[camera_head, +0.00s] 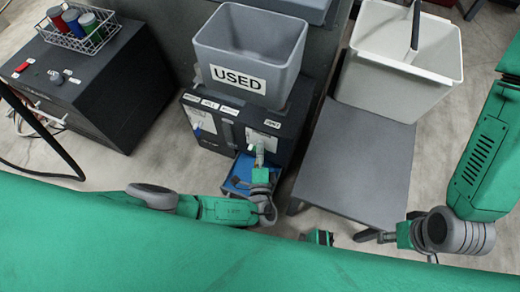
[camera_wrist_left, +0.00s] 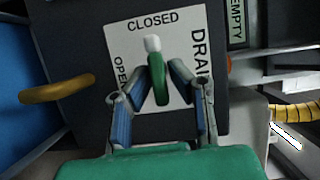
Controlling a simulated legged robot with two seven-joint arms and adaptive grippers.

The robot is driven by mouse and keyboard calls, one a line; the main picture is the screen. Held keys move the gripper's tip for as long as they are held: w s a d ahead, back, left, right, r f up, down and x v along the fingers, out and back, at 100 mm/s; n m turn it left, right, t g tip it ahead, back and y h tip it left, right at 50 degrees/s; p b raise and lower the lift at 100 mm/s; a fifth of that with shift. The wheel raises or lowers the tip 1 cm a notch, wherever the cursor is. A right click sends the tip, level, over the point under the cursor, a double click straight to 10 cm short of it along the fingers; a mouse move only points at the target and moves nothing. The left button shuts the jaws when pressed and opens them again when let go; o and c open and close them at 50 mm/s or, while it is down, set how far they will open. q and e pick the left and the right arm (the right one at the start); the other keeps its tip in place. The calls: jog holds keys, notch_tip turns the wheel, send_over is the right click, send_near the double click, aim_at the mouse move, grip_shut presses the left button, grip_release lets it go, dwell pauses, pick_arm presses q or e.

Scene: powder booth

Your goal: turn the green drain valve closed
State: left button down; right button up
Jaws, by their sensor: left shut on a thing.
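The green drain valve handle (camera_wrist_left: 160,88), with a white tip, stands in front of a white label plate (camera_wrist_left: 190,40) in the left wrist view. Its white tip points up toward the word CLOSED; OPEN is printed at the left side of the plate. My left gripper (camera_wrist_left: 157,72) is shut on the handle, a finger on each side. In the head view my left gripper (camera_head: 259,158) reaches the front of the dark cabinet (camera_head: 228,125), and the handle is hard to make out there. My right gripper (camera_head: 372,236) is over the floor by the grey table, its jaw state unclear.
A grey bin marked USED (camera_head: 250,45) sits on the cabinet. A bare grey table (camera_head: 352,165) and a white bin (camera_head: 400,60) stand to the right. A blue tray (camera_head: 240,175) lies below the left gripper. A black box (camera_head: 80,85) carries a wire basket with several cans.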

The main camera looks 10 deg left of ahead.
pick_arm(q)
jog(key=shift+s+d+f+m, duration=0.15)
jog(key=shift+d+f+m, duration=0.05)
jog(key=shift+m, duration=0.1)
jog(key=c, duration=1.6)
grip_release()
jog(key=shift+r, duration=0.1)
